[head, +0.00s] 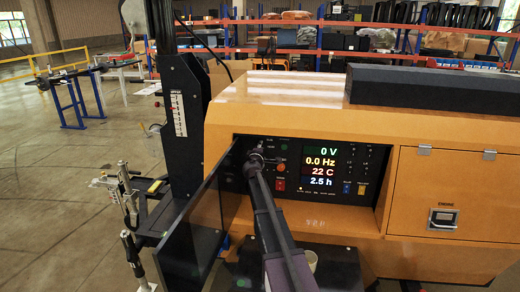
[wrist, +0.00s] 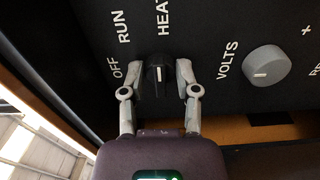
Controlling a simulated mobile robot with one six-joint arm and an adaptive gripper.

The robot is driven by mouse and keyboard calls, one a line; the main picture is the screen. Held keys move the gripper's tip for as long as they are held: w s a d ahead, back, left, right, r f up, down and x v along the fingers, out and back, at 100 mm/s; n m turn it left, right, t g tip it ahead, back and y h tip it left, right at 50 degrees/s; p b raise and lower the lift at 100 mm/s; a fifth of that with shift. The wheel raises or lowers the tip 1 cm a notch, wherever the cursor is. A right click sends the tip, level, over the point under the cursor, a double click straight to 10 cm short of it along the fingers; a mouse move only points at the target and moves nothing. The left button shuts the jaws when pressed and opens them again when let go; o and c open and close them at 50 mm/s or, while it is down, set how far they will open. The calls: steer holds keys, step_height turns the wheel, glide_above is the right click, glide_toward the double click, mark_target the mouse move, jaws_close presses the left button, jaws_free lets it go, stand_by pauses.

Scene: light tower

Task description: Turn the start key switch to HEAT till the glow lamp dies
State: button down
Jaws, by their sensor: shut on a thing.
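The start key switch is a black knob (wrist: 158,76) with a white pointer mark, in the wrist view. OFF, RUN and HEAT are lettered around it. Its mark points up the picture, roughly toward HEAT. My gripper (wrist: 158,84) has one finger on each side of the knob and is shut on it. In the head view my gripper (head: 256,160) reaches the left part of the dark control panel (head: 347,202) and hides the switch. An orange-red round spot (head: 281,167) shows beside it; I cannot tell whether this is the glow lamp or whether it is lit.
The display (head: 322,167) reads 0 V, 0.0 Hz, 22 C and 2.5 h. A grey VOLTS knob (wrist: 266,66) is right of the switch. An open dark panel door (head: 195,225) stands close left of my arm. The floor further left is mostly clear.

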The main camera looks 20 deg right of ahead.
steer(key=shift+w, duration=0.1)
steer(key=c, duration=0.7)
jaws_free()
steer(key=shift+v, duration=6.05)
